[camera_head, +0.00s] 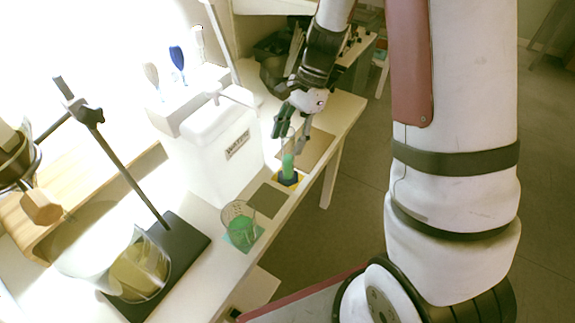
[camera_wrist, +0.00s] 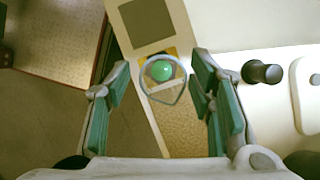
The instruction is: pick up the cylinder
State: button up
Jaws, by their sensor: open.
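The cylinder (camera_head: 288,168) is a narrow clear vessel with green contents and a dark blue base. It stands upright on a yellow square near the bench's front edge. In the wrist view the cylinder (camera_wrist: 161,71) shows as a clear rim around a green disc, between the finger ends in the picture. My gripper (camera_head: 292,137) is open at the top of the cylinder in the head view. In the wrist view my gripper (camera_wrist: 160,80) has its green-padded fingers wide apart, with visible gaps on both sides of the cylinder. Nothing is held.
A beaker with green liquid (camera_head: 240,231) stands on a green square nearer the camera. An empty dark square (camera_head: 269,200) lies between it and the cylinder. A white water container (camera_head: 212,150) stands left of the cylinder. A stand (camera_head: 172,262) and a yellow-filled beaker (camera_head: 140,271) are at lower left.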

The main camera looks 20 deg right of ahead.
aim_at(284, 153)
jog(key=x, duration=0.5)
jog(key=shift+w+a+f, duration=0.1)
grip_shut()
